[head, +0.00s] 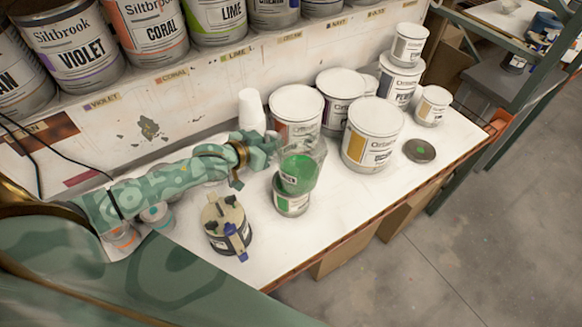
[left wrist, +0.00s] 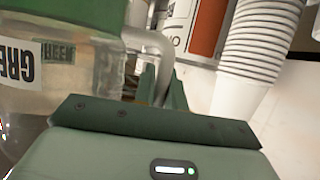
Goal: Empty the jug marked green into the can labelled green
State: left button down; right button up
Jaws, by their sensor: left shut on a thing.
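The clear jug (head: 313,160) holds green liquid in its lower part. In the left wrist view, the jug (left wrist: 85,75) shows a label reading GREEN, and the picture looks upside down. My left gripper (head: 270,144) is shut on the jug's handle (left wrist: 152,45). In the head view the jug stands over the can with a green label (head: 291,203) and hides most of its mouth. The jug looks near upright or a little tilted. I see no stream of liquid. My right gripper is in neither view.
A stack of white cups (head: 251,108) stands behind my gripper. Large white-lidded cans (head: 371,135) stand right of the jug. A dark lid with a green dot (head: 419,151) lies on the bench. A dark can with a beige and blue device (head: 228,225) stands at the front left.

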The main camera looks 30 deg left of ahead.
pick_arm(q)
jog(key=shift+n+t+y, duration=0.3)
jog(key=shift+n+y, duration=0.3)
jog(key=shift+y, duration=0.1)
jog(key=a, duration=0.6)
jog(key=a+p, duration=0.1)
jog(key=a, duration=0.5)
jog(key=s+a+r, duration=0.1)
jog(key=a, duration=0.5)
jog(key=shift+a, duration=0.45)
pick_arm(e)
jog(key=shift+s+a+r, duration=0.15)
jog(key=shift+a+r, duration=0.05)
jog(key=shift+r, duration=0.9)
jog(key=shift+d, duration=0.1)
